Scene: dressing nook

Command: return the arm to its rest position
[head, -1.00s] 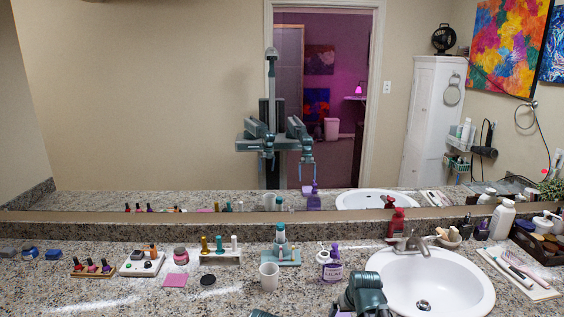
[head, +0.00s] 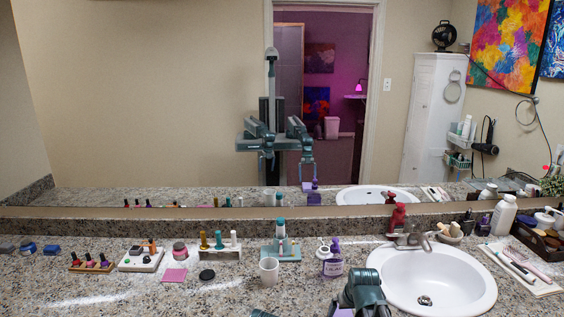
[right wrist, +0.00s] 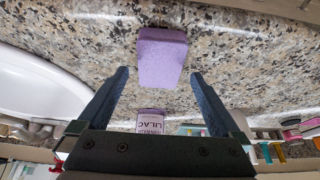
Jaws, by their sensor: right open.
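My right arm's wrist (head: 362,292) shows at the bottom edge of the head view, left of the sink. In the right wrist view my right gripper (right wrist: 159,73) is open, its two dark fingers well apart. A purple block (right wrist: 162,58) lies on the speckled counter beyond the fingertips, and I see no finger touching it. A sliver of the block (head: 342,313) shows beside my wrist in the head view. The right fingers are hidden in the head view. A small teal piece at the bottom edge there may be part of my left arm; the left gripper cannot be made out.
A lilac bottle (head: 333,262) stands behind my right wrist, close to the sink (head: 440,270). A white cup (head: 268,272) and a teal stand (head: 281,250) are left of it. The front left counter is clear.

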